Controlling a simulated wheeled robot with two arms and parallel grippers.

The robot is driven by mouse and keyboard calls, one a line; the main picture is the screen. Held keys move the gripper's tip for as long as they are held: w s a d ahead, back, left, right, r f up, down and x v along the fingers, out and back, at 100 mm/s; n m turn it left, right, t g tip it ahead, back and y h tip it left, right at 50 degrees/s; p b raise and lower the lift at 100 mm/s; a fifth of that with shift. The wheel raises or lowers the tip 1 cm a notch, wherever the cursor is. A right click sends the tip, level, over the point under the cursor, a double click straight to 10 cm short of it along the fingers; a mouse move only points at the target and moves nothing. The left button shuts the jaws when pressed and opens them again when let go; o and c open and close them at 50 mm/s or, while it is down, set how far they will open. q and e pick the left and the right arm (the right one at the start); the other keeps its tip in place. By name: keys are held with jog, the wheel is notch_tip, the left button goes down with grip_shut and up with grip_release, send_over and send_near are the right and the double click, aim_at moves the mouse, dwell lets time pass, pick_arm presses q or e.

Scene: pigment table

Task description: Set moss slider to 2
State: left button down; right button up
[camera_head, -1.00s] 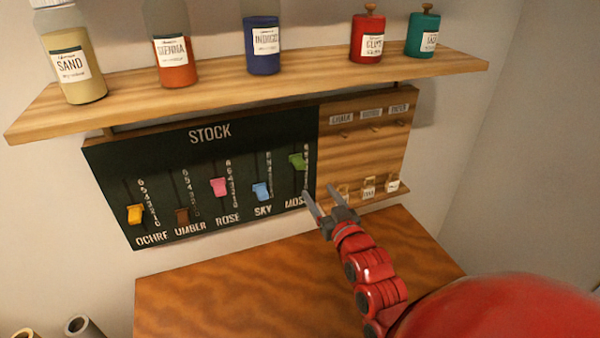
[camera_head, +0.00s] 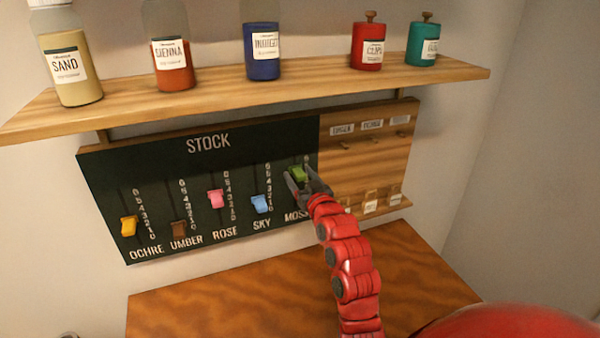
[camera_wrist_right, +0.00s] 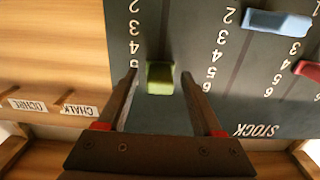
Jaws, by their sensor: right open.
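The green moss slider (camera_head: 298,174) is high on its track at the right end of the dark stock board (camera_head: 140,177). My right gripper (camera_head: 297,182) is at the moss slider, with its jaws open. In the right wrist view the green slider (camera_wrist_right: 160,78) lies between the two open fingers (camera_wrist_right: 157,84), with a gap on each side. That view is upside down, and the slider is near the 5 on its scale. The lower moss scale is hidden by my gripper in the head view. My left gripper is not in view.
The sky slider (camera_head: 260,204) is the nearest neighbour on the left. A wooden panel with hooks and tags (camera_head: 372,150) adjoins on the right. A shelf (camera_head: 220,97) with jars overhangs the board. The wooden tabletop (camera_head: 230,290) below is clear.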

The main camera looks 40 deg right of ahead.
jog(key=shift+w, duration=0.2)
grip_shut()
dwell(0.3)
dwell(1.1)
